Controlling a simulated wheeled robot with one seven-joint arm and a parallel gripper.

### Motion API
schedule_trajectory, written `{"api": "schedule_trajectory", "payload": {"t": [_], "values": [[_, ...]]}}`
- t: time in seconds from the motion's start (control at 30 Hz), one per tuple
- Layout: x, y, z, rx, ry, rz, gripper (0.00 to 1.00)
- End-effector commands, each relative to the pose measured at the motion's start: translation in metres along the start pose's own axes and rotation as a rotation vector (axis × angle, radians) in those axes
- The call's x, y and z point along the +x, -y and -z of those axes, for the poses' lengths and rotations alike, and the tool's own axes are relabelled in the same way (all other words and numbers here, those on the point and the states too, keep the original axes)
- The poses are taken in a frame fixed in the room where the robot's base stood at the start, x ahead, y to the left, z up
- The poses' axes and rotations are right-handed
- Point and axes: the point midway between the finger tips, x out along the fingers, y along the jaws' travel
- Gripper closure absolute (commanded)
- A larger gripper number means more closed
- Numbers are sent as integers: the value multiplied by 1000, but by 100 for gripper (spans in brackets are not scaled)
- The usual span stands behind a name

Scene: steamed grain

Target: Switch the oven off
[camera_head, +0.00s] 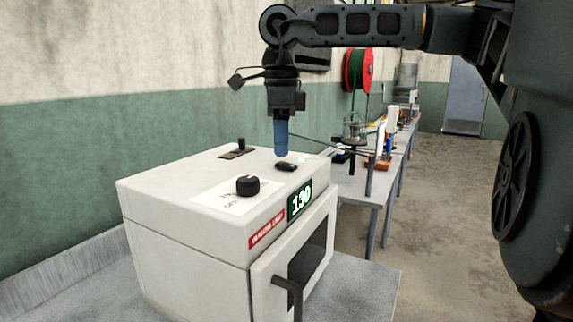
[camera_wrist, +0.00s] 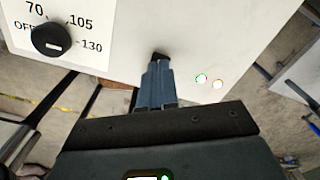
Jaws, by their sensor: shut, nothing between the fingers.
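The oven (camera_head: 190,240) is a white box on a grey bench, its display (camera_head: 300,199) reading 130. A black dial knob (camera_head: 247,186) sits on a white label on its top; in the wrist view the knob (camera_wrist: 51,40) is beside the marks OFF, 70, 105 and 130. A small black switch (camera_head: 286,166) lies on the top near the right edge. My gripper (camera_head: 281,155), with blue fingers, is shut and empty, pointing down just above or at this switch. In the wrist view the fingertips (camera_wrist: 157,66) partly cover the switch (camera_wrist: 160,56); I cannot tell whether they touch.
Two small lit indicators (camera_wrist: 209,81) are beside the switch. A black lever (camera_head: 240,147) rises from the oven's rear top. The oven door has a dark handle (camera_head: 288,286) at the front. Open floor is at right.

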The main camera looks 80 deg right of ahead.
Motion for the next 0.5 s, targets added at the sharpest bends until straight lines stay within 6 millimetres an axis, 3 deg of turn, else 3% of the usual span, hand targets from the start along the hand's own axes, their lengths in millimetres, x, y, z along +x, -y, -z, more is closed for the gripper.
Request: {"api": "schedule_trajectory", "payload": {"t": [0.5], "values": [[8, 0, 0, 0, 0, 0, 100]]}}
